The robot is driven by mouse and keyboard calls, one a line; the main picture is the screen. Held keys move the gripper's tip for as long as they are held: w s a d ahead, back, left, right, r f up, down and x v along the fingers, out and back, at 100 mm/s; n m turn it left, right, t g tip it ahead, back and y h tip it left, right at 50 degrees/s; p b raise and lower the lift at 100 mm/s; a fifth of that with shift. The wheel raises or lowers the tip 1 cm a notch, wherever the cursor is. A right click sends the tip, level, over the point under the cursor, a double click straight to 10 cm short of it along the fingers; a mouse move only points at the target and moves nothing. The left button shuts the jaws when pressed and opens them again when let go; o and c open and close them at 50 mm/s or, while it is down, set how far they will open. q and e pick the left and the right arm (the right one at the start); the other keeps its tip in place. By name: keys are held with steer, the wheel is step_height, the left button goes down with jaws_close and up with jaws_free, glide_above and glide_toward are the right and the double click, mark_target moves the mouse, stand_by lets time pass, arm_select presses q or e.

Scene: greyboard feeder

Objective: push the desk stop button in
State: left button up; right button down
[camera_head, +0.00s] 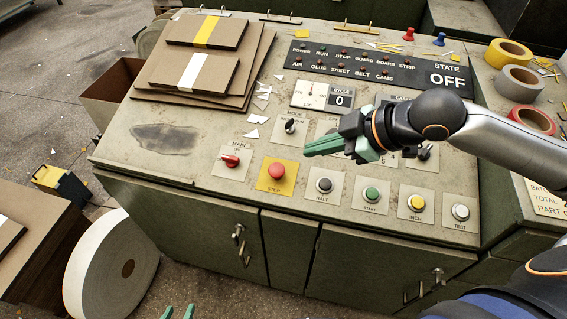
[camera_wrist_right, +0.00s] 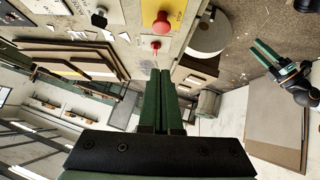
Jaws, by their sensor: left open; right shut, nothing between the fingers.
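The desk stop button (camera_head: 277,170) is a red mushroom head on a yellow plate (camera_head: 269,186) marked STOP, on the sloped desk front. It also shows as a red knob on yellow at the top of the right wrist view (camera_wrist_right: 162,20). My right gripper (camera_head: 308,148) is shut and empty, above the panel to the upper right of the button and apart from it in the head view. Its closed green fingers show in the right wrist view (camera_wrist_right: 160,74). My left gripper (camera_head: 178,313) is open at the bottom edge of the head view, below the desk, only its tips showing.
A red MAIN switch (camera_head: 231,161) sits left of the stop button. The black HALT button (camera_head: 324,185) and green START button (camera_head: 371,194) sit to its right. A black knob (camera_head: 290,126) stands above. Stacked boards (camera_head: 200,75) cover the desk's upper left.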

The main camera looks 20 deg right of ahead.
glide_toward(271, 168)
steer(key=w+a, duration=0.2)
steer(key=a, duration=0.1)
steer(key=f, duration=0.1)
steer(key=f+b, duration=0.1)
steer(key=f, duration=0.1)
steer(key=shift+w, duration=0.4)
steer(key=shift+w+d+f+b, duration=0.15)
steer(key=shift+f+b, duration=0.15)
steer(key=shift+f, duration=0.2)
